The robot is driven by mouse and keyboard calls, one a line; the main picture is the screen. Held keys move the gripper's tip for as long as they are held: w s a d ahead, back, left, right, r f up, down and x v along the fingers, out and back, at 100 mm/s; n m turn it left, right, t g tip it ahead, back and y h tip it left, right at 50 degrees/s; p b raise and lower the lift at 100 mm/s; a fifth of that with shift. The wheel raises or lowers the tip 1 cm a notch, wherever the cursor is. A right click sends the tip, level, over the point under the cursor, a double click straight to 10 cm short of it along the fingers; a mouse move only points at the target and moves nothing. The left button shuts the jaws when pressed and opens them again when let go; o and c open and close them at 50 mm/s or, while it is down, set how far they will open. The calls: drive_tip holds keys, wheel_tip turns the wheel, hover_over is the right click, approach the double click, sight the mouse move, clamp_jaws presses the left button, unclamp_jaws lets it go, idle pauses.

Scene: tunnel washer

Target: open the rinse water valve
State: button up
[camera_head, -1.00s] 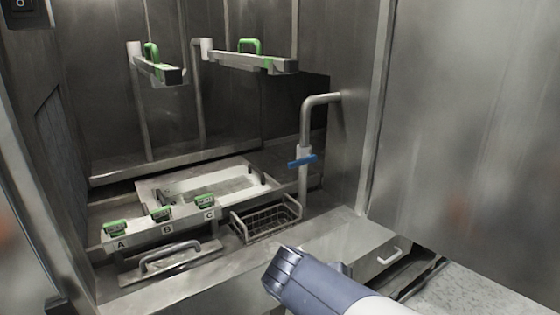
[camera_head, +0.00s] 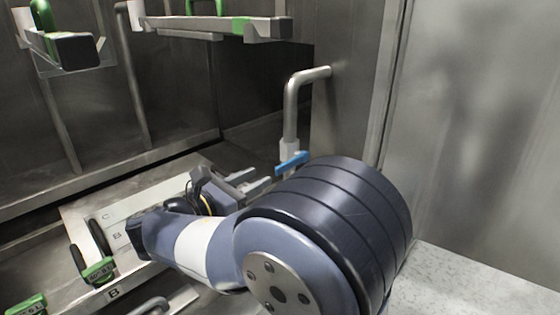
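The valve is a short blue lever (camera_head: 293,161) on a bent grey pipe (camera_head: 291,112) that comes out of the right wall. The lever lies across the pipe, slightly tilted. My gripper (camera_head: 262,181) is just left of and below the lever, its two grey fingers pointing right towards it. The fingers are apart with a gap between them, and nothing shows in the gap. I cannot tell whether a fingertip touches the lever. My arm hides the pipe's lower part.
A pale tray (camera_head: 78,214) with green-handled parts (camera_head: 98,271) lies at lower left. Green-handled spray bars (camera_head: 215,27) hang above, at the back. A steel panel (camera_head: 470,120) stands on the right. The space above my gripper and left of the pipe is clear.

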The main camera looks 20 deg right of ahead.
sight(276, 169)
drive_tip(key=x, duration=0.9)
drive_tip(key=shift+w+d+p, duration=0.1)
drive_tip(key=shift+d+p, duration=0.2)
drive_tip(key=shift+c, duration=0.3)
clamp_jaws()
